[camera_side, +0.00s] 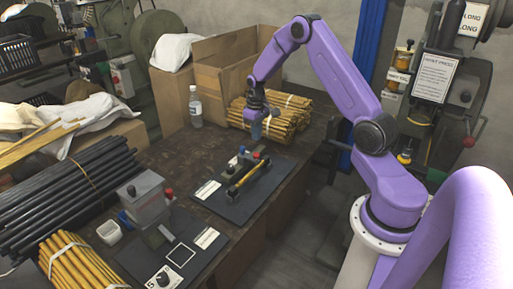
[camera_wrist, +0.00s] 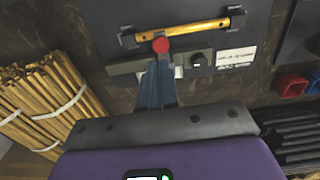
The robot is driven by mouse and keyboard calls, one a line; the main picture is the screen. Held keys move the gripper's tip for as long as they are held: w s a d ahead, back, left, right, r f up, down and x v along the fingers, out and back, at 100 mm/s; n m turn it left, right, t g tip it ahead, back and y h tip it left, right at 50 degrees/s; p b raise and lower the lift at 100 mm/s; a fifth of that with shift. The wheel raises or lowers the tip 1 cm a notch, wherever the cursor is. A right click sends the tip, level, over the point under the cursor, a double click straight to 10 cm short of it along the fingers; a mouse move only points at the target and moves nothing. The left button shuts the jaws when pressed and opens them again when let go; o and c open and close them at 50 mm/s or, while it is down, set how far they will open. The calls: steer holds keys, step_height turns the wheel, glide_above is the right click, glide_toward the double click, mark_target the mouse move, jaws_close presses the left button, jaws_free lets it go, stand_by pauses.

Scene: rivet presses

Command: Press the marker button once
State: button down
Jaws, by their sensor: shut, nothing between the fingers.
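A station on a dark mat (camera_side: 227,206) holds a yellow rod (camera_side: 245,175) between dark clamps. A red button (camera_side: 256,155) sits behind the rod; the wrist view shows it as a round red cap (camera_wrist: 160,45) beside a grey bar (camera_wrist: 126,68). I cannot tell from the lettering which is the marker button. My gripper (camera_side: 256,139) points down, shut and empty, just above the red button. In the wrist view its fingertips (camera_wrist: 160,64) are close to the cap; contact is unclear.
Bundled sticks (camera_side: 283,113) and a cardboard box (camera_side: 218,65) stand behind my gripper. Black rods (camera_side: 55,192) lie at left.

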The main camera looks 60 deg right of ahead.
mark_target(257, 154)
step_height(257, 154, down, 6)
steer(key=shift+f, duration=0.25)
stand_by(0.4)
steer(key=shift+s+f, duration=0.1)
steer(key=shift+f, duration=1.15)
steer(key=shift+a+r, duration=0.1)
step_height(257, 154, up, 15)
steer(key=shift+w+d, duration=0.2)
steer(key=shift+a, duration=0.1)
